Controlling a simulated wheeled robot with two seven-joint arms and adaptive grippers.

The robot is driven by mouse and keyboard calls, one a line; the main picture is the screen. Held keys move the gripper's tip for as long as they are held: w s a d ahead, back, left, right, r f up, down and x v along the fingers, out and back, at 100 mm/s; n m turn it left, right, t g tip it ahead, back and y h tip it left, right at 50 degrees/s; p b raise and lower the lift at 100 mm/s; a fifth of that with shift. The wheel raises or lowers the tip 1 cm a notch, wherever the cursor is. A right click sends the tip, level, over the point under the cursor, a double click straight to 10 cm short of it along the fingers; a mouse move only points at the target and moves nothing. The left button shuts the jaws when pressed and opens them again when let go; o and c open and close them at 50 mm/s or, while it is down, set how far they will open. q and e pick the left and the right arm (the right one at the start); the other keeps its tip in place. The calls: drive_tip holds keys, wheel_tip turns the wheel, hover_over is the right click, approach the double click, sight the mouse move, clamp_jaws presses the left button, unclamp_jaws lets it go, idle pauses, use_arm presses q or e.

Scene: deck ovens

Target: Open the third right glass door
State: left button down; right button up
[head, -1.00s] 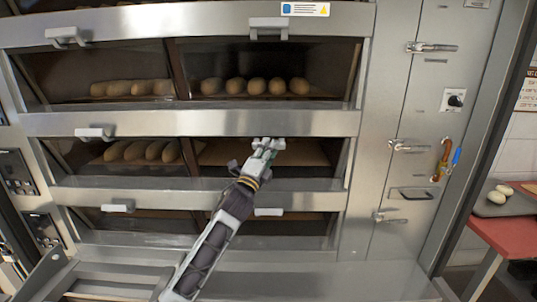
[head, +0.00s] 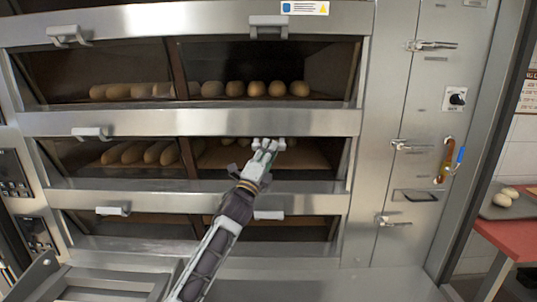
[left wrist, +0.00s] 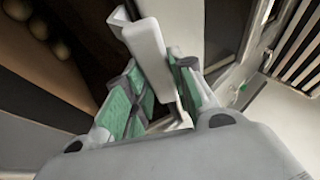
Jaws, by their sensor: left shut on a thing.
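The right glass door (head: 222,171) of the middle visible deck has a pale bar handle (head: 289,143) at its top. My left gripper (head: 266,147) reaches up from below and is shut on this handle. In the left wrist view, the green-padded fingers (left wrist: 155,95) have the white handle (left wrist: 147,45) between them. A wooden deck floor (head: 300,156) and a few loaves show behind this door, partly hidden by my gripper. I cannot tell exactly how far the door is tilted. My right gripper is not in view.
Other deck doors have handles above (head: 268,25), below (head: 269,214) and at left (head: 92,132). A steel column with latches (head: 412,146) and an orange-blue handle (head: 447,160) stands right. A red table (head: 500,237) holds a tray with buns.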

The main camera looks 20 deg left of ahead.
use_arm(q)
drive_tip(key=shift+f, duration=0.1)
idle(0.4)
drive_tip(key=c, duration=1.2)
unclamp_jaws()
drive_tip(key=shift+s, duration=0.1)
drive_tip(key=v, duration=1.1)
drive_tip(key=shift+s+f, duration=0.25)
drive_tip(key=shift+f, duration=0.05)
drive_tip(key=shift+a, duration=0.1)
